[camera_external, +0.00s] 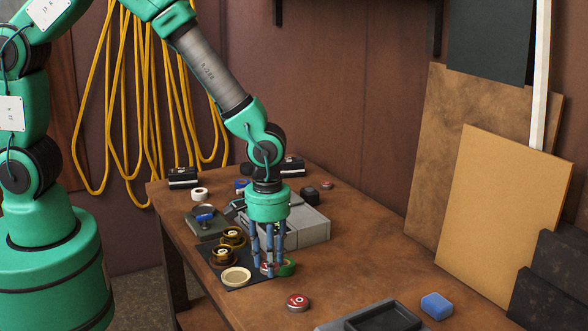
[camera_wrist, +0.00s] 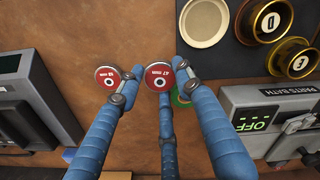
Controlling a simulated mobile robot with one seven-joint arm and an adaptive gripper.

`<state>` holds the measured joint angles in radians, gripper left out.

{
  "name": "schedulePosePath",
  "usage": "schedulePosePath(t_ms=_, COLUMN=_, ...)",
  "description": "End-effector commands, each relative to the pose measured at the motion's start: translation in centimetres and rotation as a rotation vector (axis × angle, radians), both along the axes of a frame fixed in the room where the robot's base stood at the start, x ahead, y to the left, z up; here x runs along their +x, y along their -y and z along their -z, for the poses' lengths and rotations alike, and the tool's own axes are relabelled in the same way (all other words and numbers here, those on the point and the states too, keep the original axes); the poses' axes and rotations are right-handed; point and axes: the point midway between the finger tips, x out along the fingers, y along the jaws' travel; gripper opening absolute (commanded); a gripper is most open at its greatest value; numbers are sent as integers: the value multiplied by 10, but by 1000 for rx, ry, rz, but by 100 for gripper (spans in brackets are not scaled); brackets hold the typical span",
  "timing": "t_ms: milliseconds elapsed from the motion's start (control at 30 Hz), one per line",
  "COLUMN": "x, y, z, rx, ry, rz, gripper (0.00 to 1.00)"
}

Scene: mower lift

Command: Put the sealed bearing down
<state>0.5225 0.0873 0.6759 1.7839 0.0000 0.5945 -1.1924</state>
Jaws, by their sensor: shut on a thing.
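My gripper (camera_external: 268,266) has three blue fingers and points down over the workbench. It is shut on a red-faced round bearing with a metal rim (camera_wrist: 159,76), marked "47 mm" in the wrist view. The held bearing shows partly between the fingertips in the external view (camera_external: 266,267), low over the bench; I cannot tell whether it touches the top. A second red-faced bearing (camera_external: 298,302) lies on the bare bench nearer the camera. In the wrist view this second bearing (camera_wrist: 108,75) is beside the left finger. A green ring (camera_external: 287,267) is just beside the fingers, partly hidden.
A dark mat (camera_external: 237,284) left of my gripper holds a cream dish (camera_external: 235,277) and two amber cups (camera_external: 232,237). A grey parts bath (camera_external: 312,232) stands behind. A grey tray (camera_external: 380,318) and blue block (camera_external: 436,306) are in front. Bare wood (camera_external: 350,260) lies to the right.

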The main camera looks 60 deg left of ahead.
Motion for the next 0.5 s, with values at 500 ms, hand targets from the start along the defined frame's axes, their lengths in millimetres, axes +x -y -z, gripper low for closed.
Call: schedulePosePath(t_ms=500, x=11, y=-1, z=-3, rx=0, ry=0, rz=-10, gripper=7)
